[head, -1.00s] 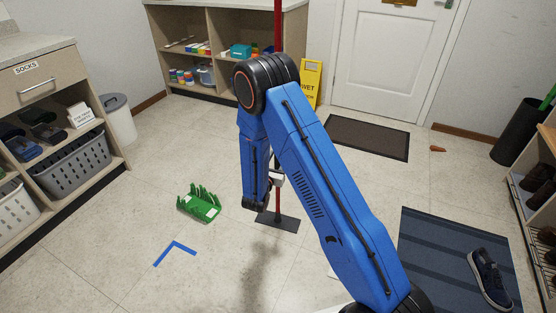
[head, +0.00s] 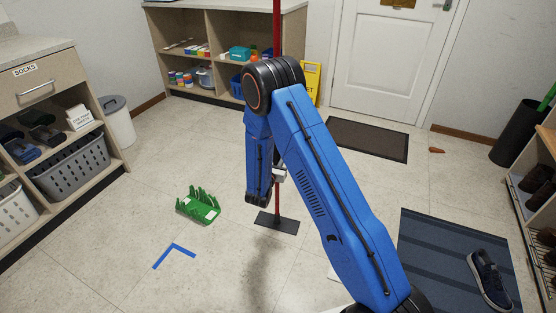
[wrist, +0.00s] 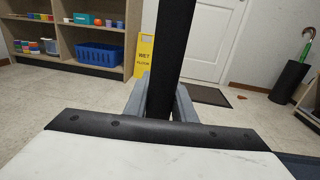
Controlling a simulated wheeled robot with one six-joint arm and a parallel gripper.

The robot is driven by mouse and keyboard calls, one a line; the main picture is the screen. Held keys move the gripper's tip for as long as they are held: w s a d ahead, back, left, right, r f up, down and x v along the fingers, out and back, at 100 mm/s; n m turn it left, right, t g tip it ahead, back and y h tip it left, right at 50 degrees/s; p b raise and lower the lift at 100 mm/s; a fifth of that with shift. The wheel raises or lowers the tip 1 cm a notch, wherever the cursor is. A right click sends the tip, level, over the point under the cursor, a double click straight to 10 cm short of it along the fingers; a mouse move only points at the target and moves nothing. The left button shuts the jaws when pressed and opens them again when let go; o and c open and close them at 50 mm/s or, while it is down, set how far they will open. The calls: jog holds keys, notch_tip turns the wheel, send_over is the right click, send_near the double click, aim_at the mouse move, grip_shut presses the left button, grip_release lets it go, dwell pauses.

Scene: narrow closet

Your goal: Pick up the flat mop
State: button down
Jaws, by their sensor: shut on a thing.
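The flat mop has an upright red pole (head: 277,28) and a flat dark head (head: 277,223) low at the floor, in the middle of the head view. I cannot tell whether the head touches the floor. My gripper (head: 279,174) is shut on the pole, above the mop head; my blue arm hides part of it and part of the pole. In the wrist view the pole (wrist: 176,55) stands large and dark between the grey fingers of my gripper (wrist: 160,105).
A green spiky boot brush (head: 199,206) and a blue tape corner mark (head: 176,252) lie to the left. A yellow wet-floor sign (head: 312,82) stands behind. A dark doormat (head: 367,138) lies before the door, and a blue mat (head: 440,265) with a shoe at right.

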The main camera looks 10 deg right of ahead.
jog(key=shift+r, duration=0.15)
notch_tip(320, 180, up, 10)
dwell(0.5)
jog(key=c, duration=2.2)
grip_release()
jog(key=shift+d, duration=0.1)
grip_shut()
